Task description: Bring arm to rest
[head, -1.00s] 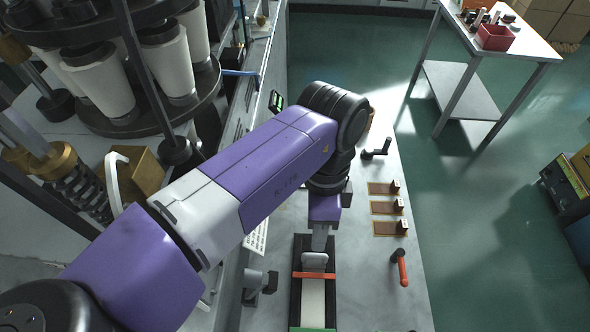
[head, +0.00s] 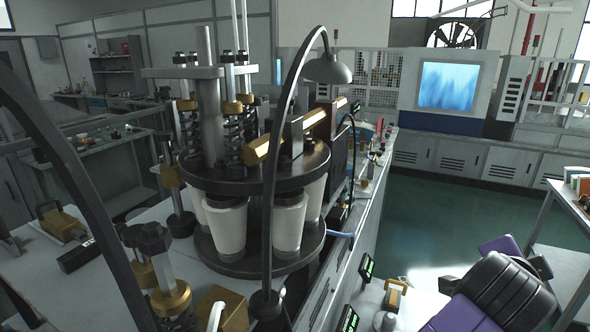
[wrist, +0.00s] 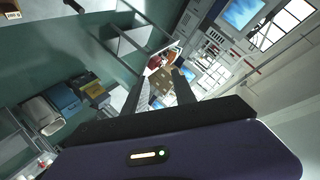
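My gripper (wrist: 160,84) shows in the wrist view with its two dark fingers apart. Nothing is held between them; only the distant room shows in the gap. The wrist view is tilted and looks out across the green floor, cartons and far wall, so the gripper points away from the machine. In the head view my purple and black arm is at the lower right, folded, and cut off by the bottom edge. My gripper cannot be made out there.
The cup forming machine, with a round dark plate (head: 262,172) and white cups (head: 226,228), fills the head view's middle. A curved black lamp (head: 328,70) arches before it. A metal side table (head: 560,262) stands close right of my arm. Green floor (head: 430,225) lies open beyond.

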